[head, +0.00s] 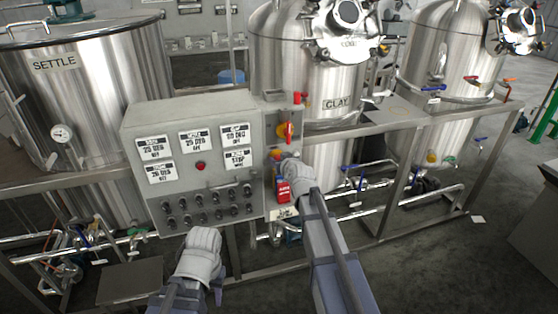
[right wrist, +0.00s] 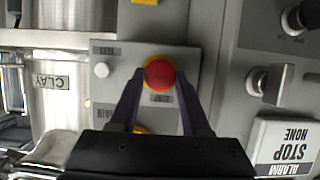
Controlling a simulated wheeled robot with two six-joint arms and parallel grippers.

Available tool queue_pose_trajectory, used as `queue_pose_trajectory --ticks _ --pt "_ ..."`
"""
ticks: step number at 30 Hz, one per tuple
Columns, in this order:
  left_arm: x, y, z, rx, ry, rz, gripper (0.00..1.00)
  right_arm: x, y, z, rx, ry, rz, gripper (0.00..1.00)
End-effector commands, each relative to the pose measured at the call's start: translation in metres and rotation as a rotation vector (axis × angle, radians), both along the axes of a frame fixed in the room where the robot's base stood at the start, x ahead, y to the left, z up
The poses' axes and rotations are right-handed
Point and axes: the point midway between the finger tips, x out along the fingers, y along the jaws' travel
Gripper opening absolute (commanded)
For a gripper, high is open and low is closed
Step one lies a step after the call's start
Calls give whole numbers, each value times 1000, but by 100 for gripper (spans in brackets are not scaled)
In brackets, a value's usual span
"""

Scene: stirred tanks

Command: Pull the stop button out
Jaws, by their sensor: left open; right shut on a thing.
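The stop button is a red round knob (right wrist: 160,76) on a yellow collar in the right wrist view. My right gripper (right wrist: 159,82) has one finger on each side of this knob and is shut on it. In the head view the right wrist (head: 293,170) reaches the narrow side panel (head: 270,118) of the grey control box and hides the button. My left gripper (head: 217,291) is low in the head view, in front of the box, away from the button. It is open, though little of its fingers shows.
The grey control box (head: 134,160) carries displays and rows of knobs. A red-and-yellow switch (head: 288,130) sits above my right wrist and a red box (head: 283,190) hangs below it. Steel tanks (head: 100,90) and a pipe frame (head: 395,200) stand behind and to the right.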

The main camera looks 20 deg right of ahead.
Motion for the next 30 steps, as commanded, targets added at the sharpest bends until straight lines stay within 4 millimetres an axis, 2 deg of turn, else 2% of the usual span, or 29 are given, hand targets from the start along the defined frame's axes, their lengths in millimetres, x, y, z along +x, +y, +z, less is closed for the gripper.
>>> queue_pose_trajectory --ticks 13,18,24,25,30 --pt "0 0 0 0 0 0 42 0 0 0 0 0 0 0" --pt "0 0 0 0 0 0 42 -13 0 0 0 0 0 0" --pt "0 0 0 0 0 0 42 -12 0 -1 0 2 1 0" --pt "0 0 0 0 0 0 42 -12 0 -1 0 3 1 50" --pt "0 0 0 0 0 0 42 -12 0 0 0 1 0 69"
